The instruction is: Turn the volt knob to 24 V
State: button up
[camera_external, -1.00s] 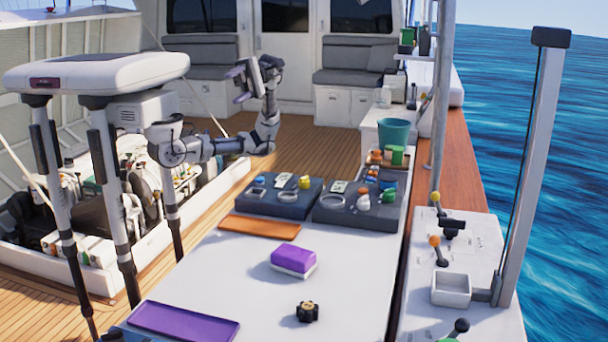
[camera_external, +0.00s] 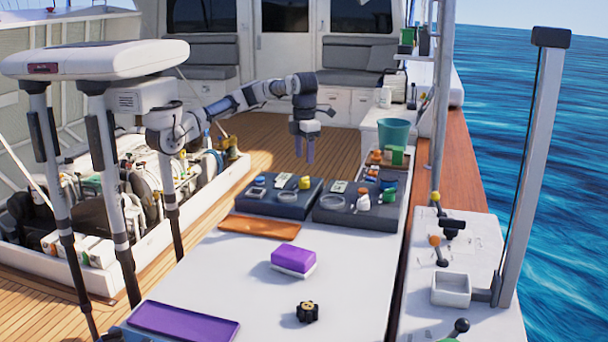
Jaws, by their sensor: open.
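My gripper (camera_external: 304,153) hangs pointing down over the far end of the white table, above and behind the dark trays. Its two fingers are apart with nothing between them. A small black lobed knob-like piece (camera_external: 307,312) with a gold-brown top sits on the near part of the table, far from my gripper. I cannot tell whether it is the volt knob. No 24 V marking or dial scale is readable in this view.
Two dark trays (camera_external: 255,208) (camera_external: 335,219) hold several small items. An orange tray (camera_external: 262,228), a purple-and-white block (camera_external: 293,261) and a purple tray (camera_external: 185,322) lie on the white table (camera_external: 235,280). A teal bucket (camera_external: 393,135) stands behind. Levers (camera_external: 435,242) rise on the right ledge.

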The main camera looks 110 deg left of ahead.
aim_at(304, 182)
notch_tip(304, 182, down, 8)
jog(key=shift+f+p, duration=0.15)
jog(key=shift+p, duration=0.65)
jog(key=c, duration=1)
